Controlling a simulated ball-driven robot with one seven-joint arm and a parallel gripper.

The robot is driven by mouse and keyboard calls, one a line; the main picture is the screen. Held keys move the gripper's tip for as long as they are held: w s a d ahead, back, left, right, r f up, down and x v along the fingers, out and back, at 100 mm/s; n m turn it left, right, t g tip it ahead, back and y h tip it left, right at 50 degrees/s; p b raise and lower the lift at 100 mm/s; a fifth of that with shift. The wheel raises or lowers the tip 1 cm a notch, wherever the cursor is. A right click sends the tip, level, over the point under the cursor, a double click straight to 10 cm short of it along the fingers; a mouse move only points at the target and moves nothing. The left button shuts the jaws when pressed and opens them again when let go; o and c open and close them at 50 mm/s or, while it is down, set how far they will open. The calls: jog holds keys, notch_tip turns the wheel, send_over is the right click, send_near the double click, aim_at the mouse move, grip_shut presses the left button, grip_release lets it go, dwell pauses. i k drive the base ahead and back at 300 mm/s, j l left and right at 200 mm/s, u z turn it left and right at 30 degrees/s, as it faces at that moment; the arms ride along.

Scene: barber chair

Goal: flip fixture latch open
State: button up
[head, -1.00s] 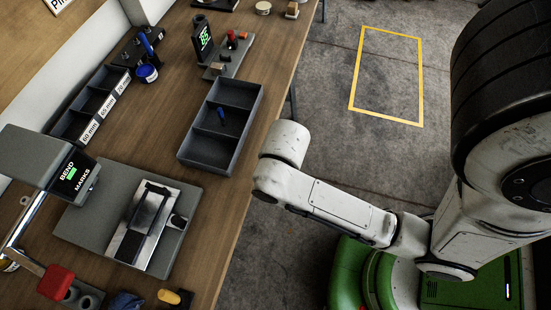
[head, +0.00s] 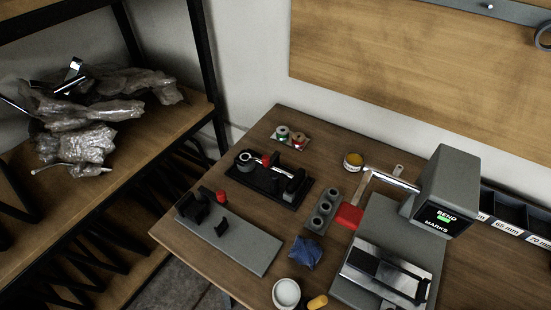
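Two fixture-like devices stand on the left part of the bench. A black base fixture (head: 277,180) carries a round grey part, a shiny bar with a red piece (head: 263,160), and black blocks. Nearer the front-left edge, a grey plate fixture (head: 240,245) carries upright black blocks and a red knob (head: 220,196). I cannot tell which of these bears the latch, or whether the latch is open or shut. My gripper and arm are out of view.
A grey bending press (head: 446,178) with a red-ended lever stands at right. A blue cloth (head: 306,253), a white cup (head: 286,292), a yellow-capped item (head: 317,302) and a three-hole block (head: 322,210) lie between. A shelf with crumpled plastic (head: 95,120) stands at left.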

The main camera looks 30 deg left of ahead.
aim_at(267, 161)
jog(key=j+u, duration=0.1)
jog(key=u, duration=0.35)
jog(key=i+j+u, duration=0.1)
jog(key=u, duration=0.35)
jog(key=i+u, duration=0.1)
jog(key=u, duration=0.35)
jog(key=i+j+u, duration=0.1)
jog(key=u, duration=0.35)
